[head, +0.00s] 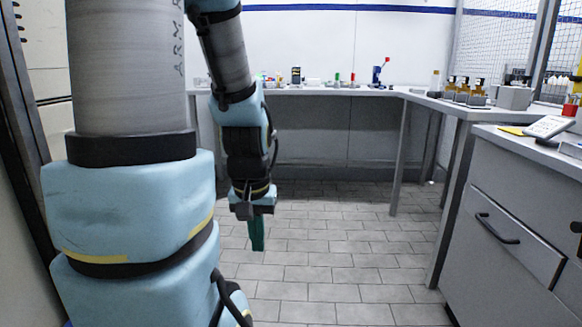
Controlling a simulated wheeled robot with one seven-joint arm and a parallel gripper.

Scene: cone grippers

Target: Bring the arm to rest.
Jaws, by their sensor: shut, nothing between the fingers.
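My gripper (257,243) is at the end of my arm, left of centre in the head view. Its green fingers point straight down and are shut with nothing between them. It hangs over the tiled floor (320,270), in front of the far bench and apart from it. My arm's thick blue and grey links fill the left side of the view and hide what is behind them.
A long bench (340,91) with small bottles and tools runs along the back wall. A side bench (450,105) continues on the right. A grey drawer cabinet (500,215) stands at the near right. The floor between is clear.

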